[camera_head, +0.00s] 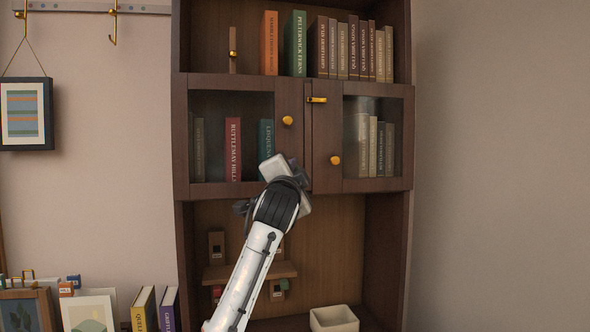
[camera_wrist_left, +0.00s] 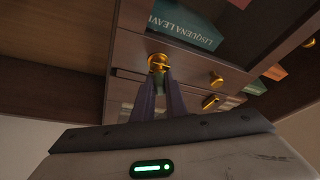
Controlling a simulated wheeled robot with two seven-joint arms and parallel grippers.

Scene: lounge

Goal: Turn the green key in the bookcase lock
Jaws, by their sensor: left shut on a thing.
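The dark wood bookcase (camera_head: 180,140) stands ahead, with two glass doors in its middle. My left gripper (camera_head: 282,170) is at the lower inner corner of the left door and covers the lock in the head view. In the left wrist view, its two fingers (camera_wrist_left: 160,85) are closed together at a gold lock fitting (camera_wrist_left: 158,62) on the door's wood frame. They are shut on the key at that lock. My right gripper is not in view.
Gold knobs sit on the left door (camera_head: 287,120) and right door (camera_head: 335,160), with a gold latch (camera_head: 317,99) between. Books fill the shelves. Below are a small wooden ledge (camera_head: 222,273) and a white bin (camera_head: 334,320). The wall at right is bare.

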